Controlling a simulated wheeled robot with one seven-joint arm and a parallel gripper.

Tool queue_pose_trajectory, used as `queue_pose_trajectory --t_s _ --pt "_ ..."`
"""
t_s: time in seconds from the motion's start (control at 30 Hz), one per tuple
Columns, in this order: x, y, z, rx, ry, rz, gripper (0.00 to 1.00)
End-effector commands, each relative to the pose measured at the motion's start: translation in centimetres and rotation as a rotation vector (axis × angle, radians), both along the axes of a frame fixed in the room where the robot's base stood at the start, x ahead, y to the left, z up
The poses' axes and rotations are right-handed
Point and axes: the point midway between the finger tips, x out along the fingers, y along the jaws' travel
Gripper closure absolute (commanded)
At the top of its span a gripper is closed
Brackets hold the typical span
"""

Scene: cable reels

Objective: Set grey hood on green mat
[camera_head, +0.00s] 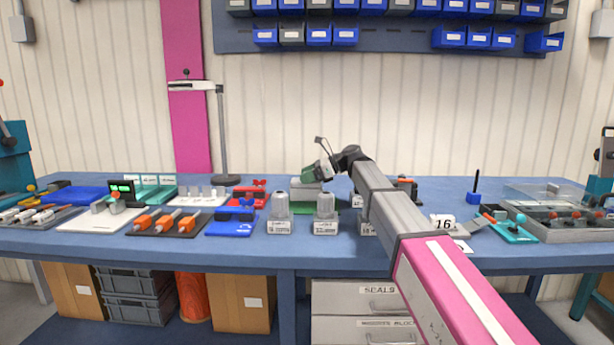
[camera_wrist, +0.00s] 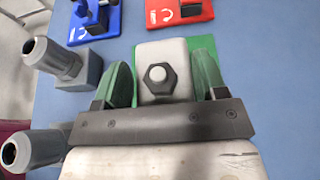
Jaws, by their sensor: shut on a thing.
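The grey hood (camera_wrist: 177,50) is a pale block with a dark hexagonal knob on top. My gripper (camera_wrist: 163,76) has green fingers, one on each side of the hood, and is shut on it. In the head view my gripper (camera_head: 309,173) is at the back middle of the table, above the hood (camera_head: 306,186). The green mat (camera_head: 303,209) lies under the hood. It shows along the hood's right side in the wrist view (camera_wrist: 209,47). I cannot tell whether the hood touches the mat.
A red tray (camera_head: 248,196) and a blue tray (camera_head: 231,227) lie to the left. A lamp-like stand (camera_head: 222,140) rises behind. Clear blue table shows right of the mat in the wrist view.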

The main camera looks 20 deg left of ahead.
Motion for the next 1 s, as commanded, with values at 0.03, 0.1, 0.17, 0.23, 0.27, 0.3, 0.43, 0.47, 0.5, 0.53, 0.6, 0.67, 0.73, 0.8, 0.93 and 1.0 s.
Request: queue_pose_trajectory --t_s 0.03,0.1,0.17,0.23,0.27,0.3,0.43,0.47,0.5,0.53,0.6,0.67,0.73,0.8,0.93,1.0 --pt "-0.1 -0.1 -0.3 -0.001 0.003 0.0 0.65" --pt "-0.1 -0.1 -0.4 -0.001 0.004 -0.001 0.65" --pt "-0.1 -0.1 -0.4 -0.001 0.004 -0.001 0.65" --pt "-0.1 -0.1 -0.6 -0.001 0.004 0.0 0.65" --pt "-0.1 -0.1 -0.7 -0.001 0.004 0.0 0.65" --pt "-0.1 -0.1 -0.9 -0.002 0.005 0.0 0.65" --pt "-0.1 -0.1 -1.5 -0.002 0.006 0.0 0.65" --pt "-0.1 -0.1 -1.6 -0.002 0.006 0.0 0.65" --pt "-0.2 -0.1 -1.8 -0.002 0.007 0.0 0.65" --pt "-0.2 -0.1 -2.0 -0.002 0.007 0.0 0.65" --pt "-0.2 -0.1 -2.3 -0.002 0.007 0.0 0.65" --pt "-0.3 -0.2 -2.5 -0.002 0.007 0.0 0.65" --pt "-0.4 -0.2 -2.8 -0.002 0.007 0.0 0.65" --pt "-0.4 -0.2 -3.0 -0.002 0.007 -0.001 0.65" --pt "-0.6 -0.3 -3.2 -0.002 0.006 0.0 0.65" --pt "-0.7 -0.4 -3.2 -0.002 0.006 0.0 0.65"
